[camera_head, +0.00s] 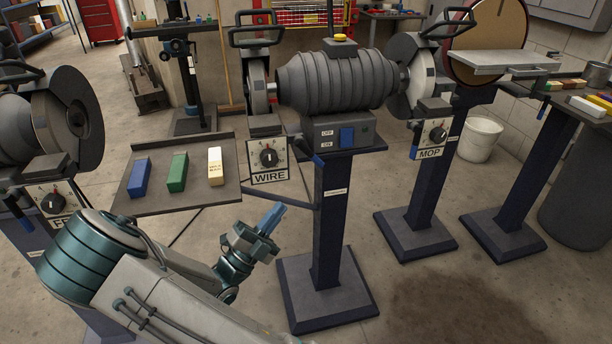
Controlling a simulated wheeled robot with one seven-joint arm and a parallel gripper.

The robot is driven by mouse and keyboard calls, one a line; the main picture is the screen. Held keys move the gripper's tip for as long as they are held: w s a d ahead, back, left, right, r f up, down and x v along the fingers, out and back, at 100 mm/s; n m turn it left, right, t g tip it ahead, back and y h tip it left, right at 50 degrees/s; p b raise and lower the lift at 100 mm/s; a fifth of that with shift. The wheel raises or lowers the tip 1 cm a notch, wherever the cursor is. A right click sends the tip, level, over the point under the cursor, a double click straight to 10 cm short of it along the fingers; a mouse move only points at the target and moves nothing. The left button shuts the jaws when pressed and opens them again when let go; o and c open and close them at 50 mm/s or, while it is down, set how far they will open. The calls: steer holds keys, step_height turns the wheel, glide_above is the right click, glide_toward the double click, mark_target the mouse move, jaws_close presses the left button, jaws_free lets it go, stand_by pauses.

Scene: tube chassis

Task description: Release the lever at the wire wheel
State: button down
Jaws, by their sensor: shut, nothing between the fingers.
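The wire wheel (258,84) sits at the left end of the ribbed grey grinder (337,78), with a dial and a WIRE sign (269,177) below it. A small blue-tipped part that looks like its lever (318,161) shows just right of the dial, angled downward. Its upper end and exact setting are hard to make out. My gripper (273,215) is shut and empty, its blue fingers pointing up and right. In the picture it is below the WIRE sign and left of the pedestal, apart from the lever.
A tray (222,199) with blue, green and cream bars juts out left of the WIRE sign. The grinder's blue pedestal (331,225) stands right of my gripper. The MOP station (425,145) is further right. Another wheel station (70,120) stands at far left.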

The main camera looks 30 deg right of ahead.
mark_target(310, 154)
steer(key=b+x, duration=0.2)
steer(key=x, duration=0.9)
steer(key=shift+d+r+p, duration=0.15)
steer(key=shift+r+p, duration=0.1)
steer(key=shift+p, duration=0.65)
